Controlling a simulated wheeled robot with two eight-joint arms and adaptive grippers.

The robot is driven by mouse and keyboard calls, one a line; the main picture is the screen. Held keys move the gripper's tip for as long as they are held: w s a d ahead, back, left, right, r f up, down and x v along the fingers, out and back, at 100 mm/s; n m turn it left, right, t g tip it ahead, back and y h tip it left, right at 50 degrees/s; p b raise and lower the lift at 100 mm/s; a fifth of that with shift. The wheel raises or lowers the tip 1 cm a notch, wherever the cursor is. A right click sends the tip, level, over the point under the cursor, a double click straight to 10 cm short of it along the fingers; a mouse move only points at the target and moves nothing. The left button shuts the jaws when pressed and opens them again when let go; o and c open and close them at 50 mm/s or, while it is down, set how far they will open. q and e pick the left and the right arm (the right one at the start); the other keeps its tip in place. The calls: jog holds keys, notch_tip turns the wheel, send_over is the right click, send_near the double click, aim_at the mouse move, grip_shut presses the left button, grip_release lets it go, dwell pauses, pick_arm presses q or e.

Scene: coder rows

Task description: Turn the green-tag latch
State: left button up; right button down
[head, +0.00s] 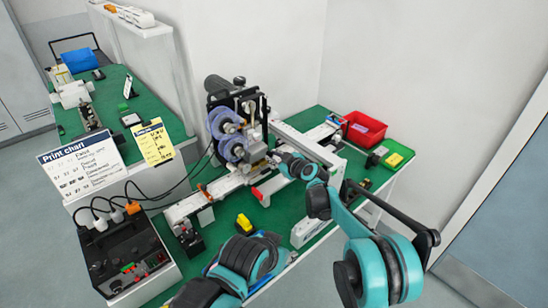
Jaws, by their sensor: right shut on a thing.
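The coder machine (240,125), with blue-grey reels and a black motor, stands on the conveyor at the middle of the green bench. My right gripper (272,162) reaches in from the right to the machine's lower right side. It is shut on a small part there, at the place of the latch. The fingers and wrist hide most of that part, and I cannot make out a green tag or the latch's angle. My left arm shows at the bottom edge, but its gripper is not in view.
A red bin (364,130) and a green tray (398,151) sit at the bench's right end. A black control box (128,258) with cables stands at the left, below the print chart (80,166).

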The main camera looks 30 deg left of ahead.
jog(key=c, duration=1.4)
grip_release()
jog(key=shift+o, duration=0.2)
notch_tip(320, 180, up, 10)
